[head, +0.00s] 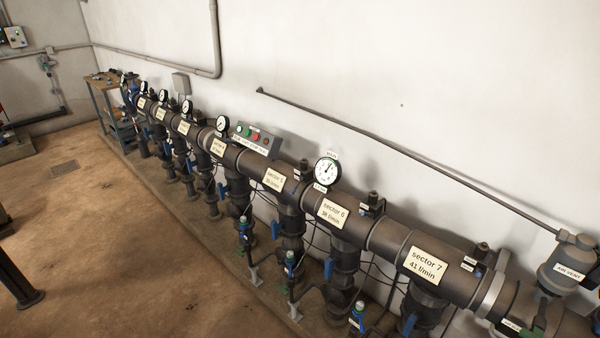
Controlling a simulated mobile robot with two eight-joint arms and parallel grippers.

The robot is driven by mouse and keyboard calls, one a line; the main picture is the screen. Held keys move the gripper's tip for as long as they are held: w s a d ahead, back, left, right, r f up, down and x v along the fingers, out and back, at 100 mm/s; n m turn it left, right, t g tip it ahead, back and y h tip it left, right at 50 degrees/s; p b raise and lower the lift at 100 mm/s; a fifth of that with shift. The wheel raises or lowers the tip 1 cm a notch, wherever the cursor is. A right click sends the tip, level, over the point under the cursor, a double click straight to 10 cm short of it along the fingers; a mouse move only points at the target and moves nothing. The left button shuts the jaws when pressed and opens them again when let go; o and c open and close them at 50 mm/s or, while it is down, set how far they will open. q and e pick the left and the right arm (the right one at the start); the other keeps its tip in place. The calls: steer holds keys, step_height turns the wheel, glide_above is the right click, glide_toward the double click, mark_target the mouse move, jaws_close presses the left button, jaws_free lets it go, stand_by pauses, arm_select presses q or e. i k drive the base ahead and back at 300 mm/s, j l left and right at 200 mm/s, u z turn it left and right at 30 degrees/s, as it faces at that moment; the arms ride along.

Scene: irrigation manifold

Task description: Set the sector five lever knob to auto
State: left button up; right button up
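The cream sector 5 label (274,180) is on the dark horizontal manifold pipe, near the middle of the head view. Below it a dark vertical branch (291,220) carries a blue lever handle (275,229), which hangs roughly upright. A small valve with a green and blue top (290,258) stands low in front of this branch; I cannot tell for sure which sector it belongs to. The knob's setting and any auto marking are too small to read. Neither of my grippers is in view.
Sector 6 (333,212) and sector 7 (426,265) labels follow to the right, with similar branches and blue levers. A grey control box (257,140) with coloured buttons and a round gauge (327,172) sit above the pipe. The brown floor (130,235) in front is mostly clear.

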mark_target(301, 178)
steer(key=j+z, duration=0.1)
steer(key=z, duration=0.25)
steer(key=i+j+z, duration=0.1)
steer(key=z, duration=0.25)
steer(key=j+z, duration=0.3)
steer(key=j, duration=0.25)
steer(key=j+z, duration=0.25)
steer(key=j, duration=0.3)
steer(key=j+z, duration=0.15)
steer(key=j, duration=1.65)
